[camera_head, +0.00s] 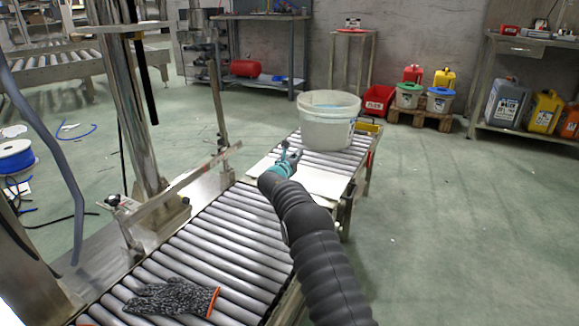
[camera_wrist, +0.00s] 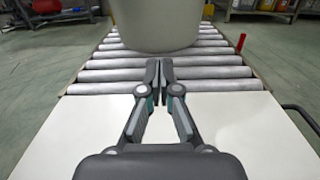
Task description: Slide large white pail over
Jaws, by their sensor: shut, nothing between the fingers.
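The large white pail (camera_head: 328,122) stands upright on the far section of the roller conveyor (camera_head: 338,163). In the wrist view the pail (camera_wrist: 156,22) is straight ahead at the top, its upper part cut off by the frame. My gripper (camera_head: 290,153) is over the white plate in front of the pail, on its near left side. In the wrist view my gripper (camera_wrist: 159,66) is shut with nothing between the fingertips. The fingertips point at the pail's lower wall; I cannot tell whether they touch it.
A white flat plate (camera_head: 318,180) lies between the near rollers (camera_head: 205,245) and the far ones. A grey glove (camera_head: 172,299) lies on the near rollers. A steel post with a crossbar (camera_head: 190,170) stands left of the conveyor. The floor to the right is clear.

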